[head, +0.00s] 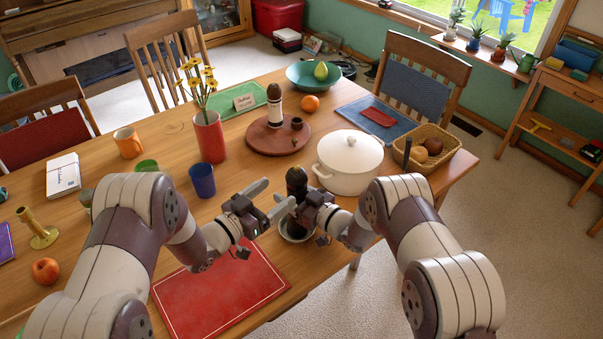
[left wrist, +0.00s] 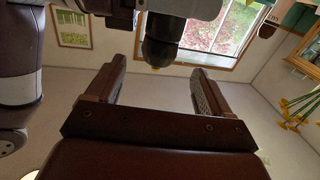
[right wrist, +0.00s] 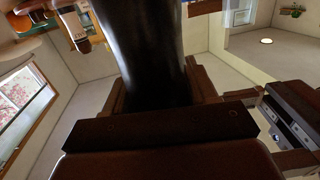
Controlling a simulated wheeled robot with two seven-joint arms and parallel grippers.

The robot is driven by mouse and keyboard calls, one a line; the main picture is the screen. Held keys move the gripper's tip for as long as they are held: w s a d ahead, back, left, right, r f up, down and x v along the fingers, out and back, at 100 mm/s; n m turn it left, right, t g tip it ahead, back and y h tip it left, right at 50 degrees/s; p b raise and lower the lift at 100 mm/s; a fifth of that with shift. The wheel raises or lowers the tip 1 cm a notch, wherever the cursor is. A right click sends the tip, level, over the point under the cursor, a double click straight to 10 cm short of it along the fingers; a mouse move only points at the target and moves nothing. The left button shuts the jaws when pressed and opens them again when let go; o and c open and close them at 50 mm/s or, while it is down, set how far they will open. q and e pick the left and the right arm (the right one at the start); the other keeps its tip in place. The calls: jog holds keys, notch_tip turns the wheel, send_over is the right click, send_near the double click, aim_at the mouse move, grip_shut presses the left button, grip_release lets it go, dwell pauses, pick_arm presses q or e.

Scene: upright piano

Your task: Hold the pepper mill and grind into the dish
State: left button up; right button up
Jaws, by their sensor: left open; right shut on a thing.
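The dark pepper mill (head: 296,183) stands upright over the small dish (head: 298,238) near the table's front edge. My right gripper (head: 301,212) is shut on the mill's body, whose black side fills the middle of the right wrist view (right wrist: 140,50). My left gripper (head: 270,200) is open to the left of the mill, with its fingers pointing towards the upper part. In the left wrist view the mill's dark rounded end (left wrist: 160,50) shows between and beyond the two fingers. Most of the dish is hidden by the mill and my right gripper; its contents cannot be seen.
A white lidded pot (head: 349,163) stands close right of the mill. A blue cup (head: 202,180) and red vase (head: 208,140) stand to the left. A red placemat (head: 222,293) lies bare in front.

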aim_at(302, 174)
pick_arm(q)
jog(key=x, duration=1)
jog(key=c, duration=1)
jog(key=shift+m+g+h, duration=0.4)
jog(key=shift+g, duration=0.1)
